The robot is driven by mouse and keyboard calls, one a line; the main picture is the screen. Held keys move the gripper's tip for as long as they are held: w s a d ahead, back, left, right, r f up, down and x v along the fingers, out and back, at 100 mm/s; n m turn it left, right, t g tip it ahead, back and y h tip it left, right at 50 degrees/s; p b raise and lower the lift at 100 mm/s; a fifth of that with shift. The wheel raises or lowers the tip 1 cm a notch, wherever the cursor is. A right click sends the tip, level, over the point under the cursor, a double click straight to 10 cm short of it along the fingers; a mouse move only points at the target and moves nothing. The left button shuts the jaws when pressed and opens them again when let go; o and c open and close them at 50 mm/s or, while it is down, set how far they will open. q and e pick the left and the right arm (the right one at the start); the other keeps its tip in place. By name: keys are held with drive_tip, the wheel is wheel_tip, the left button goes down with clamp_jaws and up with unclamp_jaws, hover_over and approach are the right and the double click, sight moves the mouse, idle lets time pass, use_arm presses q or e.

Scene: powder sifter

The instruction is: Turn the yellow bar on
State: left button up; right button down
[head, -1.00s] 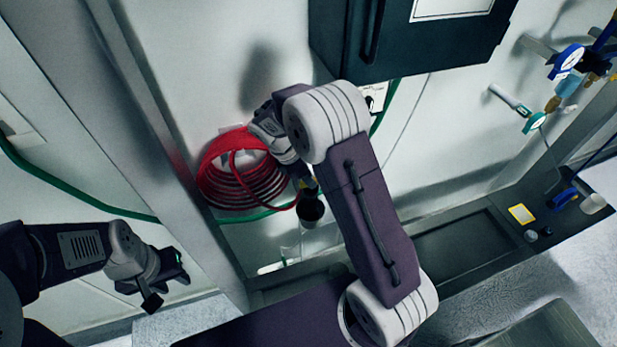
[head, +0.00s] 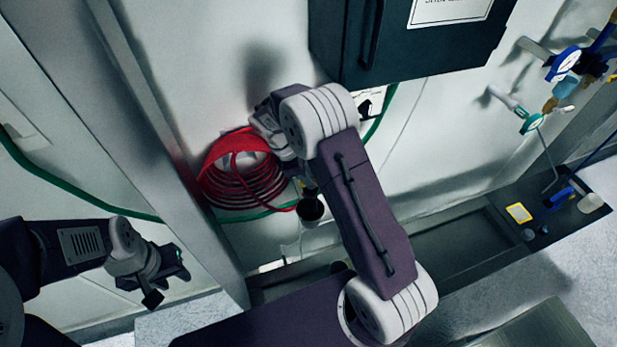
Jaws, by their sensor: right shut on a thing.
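The yellow bar (head: 308,184) shows only as a small patch above a dark round cup-like part (head: 311,208), beside the coiled red hose. My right gripper (head: 299,178) is at the bar, shut on it. My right arm and wrist cover most of the gripper and bar, so the contact and the bar's angle are hidden. My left gripper (head: 168,280) is at the lower left, away from the bar, with its fingers apart and nothing between them.
The coiled red hose (head: 222,190) hangs on the wall close to my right wrist. A dark cabinet (head: 420,45) is above my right arm. Valves with a blue gauge (head: 563,64) are at the right. A dark trough (head: 440,255) runs below.

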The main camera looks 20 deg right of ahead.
idle(0.9)
drive_tip(key=c, duration=1.4)
unclamp_jaws()
drive_tip(key=shift+w+a+r, duration=0.1)
drive_tip(key=shift+a+r, duration=0.05)
drive_tip(key=shift+r, duration=0.2)
drive_tip(key=b+v, duration=0.2)
drive_tip(key=v, duration=0.6)
drive_tip(key=shift+r, duration=0.15)
